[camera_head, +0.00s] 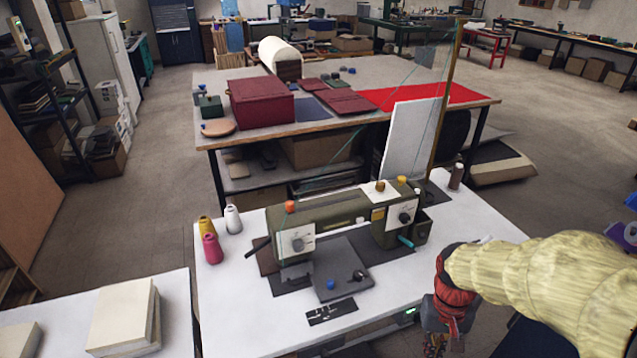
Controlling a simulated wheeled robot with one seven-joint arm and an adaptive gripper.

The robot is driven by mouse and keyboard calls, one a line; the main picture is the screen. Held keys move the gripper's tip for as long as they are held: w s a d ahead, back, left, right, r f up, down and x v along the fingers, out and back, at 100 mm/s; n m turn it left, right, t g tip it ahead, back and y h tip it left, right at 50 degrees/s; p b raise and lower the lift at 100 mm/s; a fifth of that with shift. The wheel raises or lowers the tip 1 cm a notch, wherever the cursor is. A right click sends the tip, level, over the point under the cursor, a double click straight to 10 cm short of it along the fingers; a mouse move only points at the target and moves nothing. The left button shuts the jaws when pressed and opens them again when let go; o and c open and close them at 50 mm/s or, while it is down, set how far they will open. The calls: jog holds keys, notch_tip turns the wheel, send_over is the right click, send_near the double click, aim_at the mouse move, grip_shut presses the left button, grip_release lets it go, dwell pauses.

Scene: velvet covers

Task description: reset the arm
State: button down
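My arm, in a pale yellow padded sleeve, comes in from the right edge. It reaches to the right front corner of the white sewing table (245,322). My gripper (436,343) hangs at the arm's end below a red and dark wrist part. It points downward, in front of or beside the table's right edge; I cannot tell whether it touches. Its fingers are small and dark, so their opening and anything between them cannot be made out.
An olive sewing machine (335,213) stands on the table, left of my gripper. Thread cones (211,248) stand at the back left. A white stack (122,318) lies on the left table. A larger table with a dark red box (262,102) is behind. Open floor (570,180) lies at right.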

jog(key=s+a+r+t, duration=0.3)
jog(key=r, duration=0.6)
jog(key=s+a+r+n+t, duration=0.1)
jog(key=s+a+r+t, duration=0.2)
jog(key=r, duration=0.6)
jog(key=shift+r+t, duration=0.15)
jog(key=shift+t, duration=0.25)
jog(key=shift+s, duration=0.1)
